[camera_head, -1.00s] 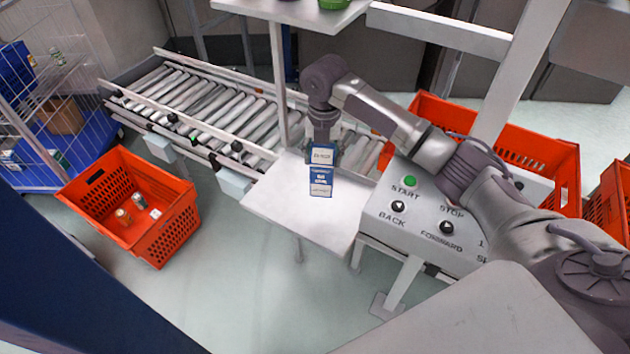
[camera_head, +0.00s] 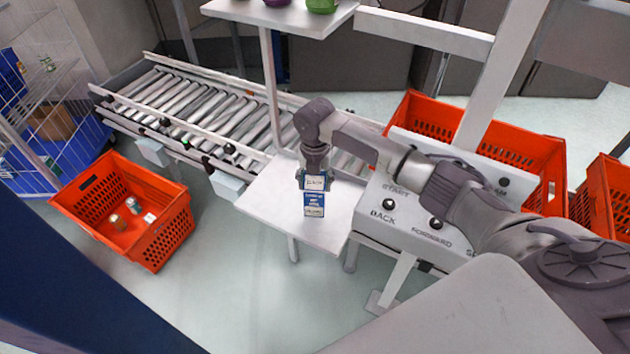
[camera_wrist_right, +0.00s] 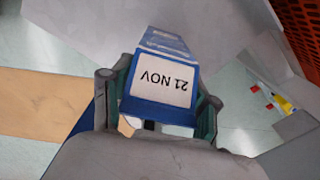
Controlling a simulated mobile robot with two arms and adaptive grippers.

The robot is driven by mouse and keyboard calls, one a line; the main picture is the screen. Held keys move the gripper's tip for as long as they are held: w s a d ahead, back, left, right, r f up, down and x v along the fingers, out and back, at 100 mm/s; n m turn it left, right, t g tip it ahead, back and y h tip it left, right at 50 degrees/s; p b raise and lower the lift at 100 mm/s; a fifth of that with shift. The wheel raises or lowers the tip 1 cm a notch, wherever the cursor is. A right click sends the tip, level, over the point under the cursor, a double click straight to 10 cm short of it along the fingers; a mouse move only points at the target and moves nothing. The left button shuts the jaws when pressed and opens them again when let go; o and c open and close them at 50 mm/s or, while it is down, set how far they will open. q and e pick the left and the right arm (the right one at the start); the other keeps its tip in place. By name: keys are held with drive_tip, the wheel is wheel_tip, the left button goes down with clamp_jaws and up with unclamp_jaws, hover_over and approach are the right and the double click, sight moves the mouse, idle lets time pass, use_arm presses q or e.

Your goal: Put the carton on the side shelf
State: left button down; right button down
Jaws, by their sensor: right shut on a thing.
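The carton (camera_head: 314,205) is a small blue and white box. My right gripper (camera_head: 315,181) is shut on its upper end, and it hangs upright over the white side shelf (camera_head: 266,206) beside the roller conveyor. I cannot tell whether its lower end touches the shelf. In the right wrist view the carton (camera_wrist_right: 160,90) sits between the two fingers, with its "21 NOV" label facing the camera. My left gripper is not in view.
An orange tote (camera_head: 160,232) with a few small items stands on the floor at left. More orange totes (camera_head: 437,112) are at right. The control panel (camera_head: 410,222) adjoins the side shelf. A raised shelf (camera_head: 262,13) with bowls stands on a post (camera_head: 270,85) behind.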

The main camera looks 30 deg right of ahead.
drive_tip(key=c, duration=0.6)
unclamp_jaws()
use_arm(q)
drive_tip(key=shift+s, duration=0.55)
use_arm(e)
drive_tip(key=o, duration=0.3)
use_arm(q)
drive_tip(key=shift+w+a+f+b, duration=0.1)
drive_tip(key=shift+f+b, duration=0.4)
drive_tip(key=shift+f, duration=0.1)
use_arm(e)
wheel_tip(320, 180, up, 12)
drive_tip(key=shift+r, duration=0.1)
